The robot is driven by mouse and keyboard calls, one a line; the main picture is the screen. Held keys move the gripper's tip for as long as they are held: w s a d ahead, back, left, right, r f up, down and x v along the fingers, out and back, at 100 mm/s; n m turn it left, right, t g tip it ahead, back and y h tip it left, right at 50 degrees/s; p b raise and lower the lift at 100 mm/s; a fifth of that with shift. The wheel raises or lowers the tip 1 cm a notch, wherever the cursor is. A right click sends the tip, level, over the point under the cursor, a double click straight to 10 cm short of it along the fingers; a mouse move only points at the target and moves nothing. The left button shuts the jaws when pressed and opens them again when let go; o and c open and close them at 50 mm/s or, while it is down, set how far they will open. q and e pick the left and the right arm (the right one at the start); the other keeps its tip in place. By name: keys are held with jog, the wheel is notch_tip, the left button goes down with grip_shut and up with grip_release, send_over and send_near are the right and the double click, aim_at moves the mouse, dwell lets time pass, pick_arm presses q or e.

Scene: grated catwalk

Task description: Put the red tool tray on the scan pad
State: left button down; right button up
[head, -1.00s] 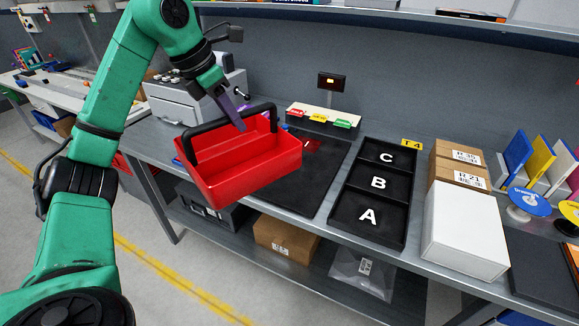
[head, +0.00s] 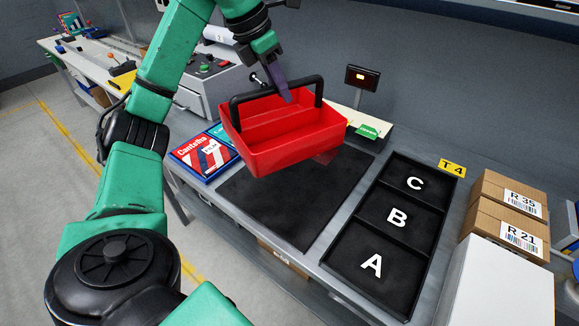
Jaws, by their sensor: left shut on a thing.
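The red tool tray (head: 290,150) hangs in the air from its black handle, slightly tilted. My left gripper (head: 284,94) is shut on that handle. The tray is over the back part of a flat black pad (head: 290,205) on the metal bench, apparently the scan pad, and hides part of it. The visible part of the pad is bare. A small display (head: 361,77) with an orange light stands behind it. My right gripper is not in view.
A black tray with compartments A, B and C (head: 397,218) lies right of the pad. Brown boxes (head: 508,215) and a white box (head: 498,285) stand farther right. Flat boxes (head: 200,156) lie left of the pad. A grey machine (head: 205,85) stands behind on the left.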

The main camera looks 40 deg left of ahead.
aim_at(278, 119)
pick_arm(q)
jog(key=f+b, duration=0.1)
jog(key=f, duration=0.1)
jog(key=f+b, duration=0.1)
jog(key=f, duration=0.2)
jog(key=s+f, duration=0.1)
jog(key=f, duration=0.1)
jog(key=shift+f+b, duration=0.15)
jog(key=shift+b, duration=0.25)
notch_tip(278, 119, down, 12)
jog(key=b, duration=0.3)
jog(key=shift+w+b, duration=0.2)
jog(key=shift+b, duration=0.2)
jog(key=c, duration=0.8)
grip_release()
jog(key=shift+o, duration=0.2)
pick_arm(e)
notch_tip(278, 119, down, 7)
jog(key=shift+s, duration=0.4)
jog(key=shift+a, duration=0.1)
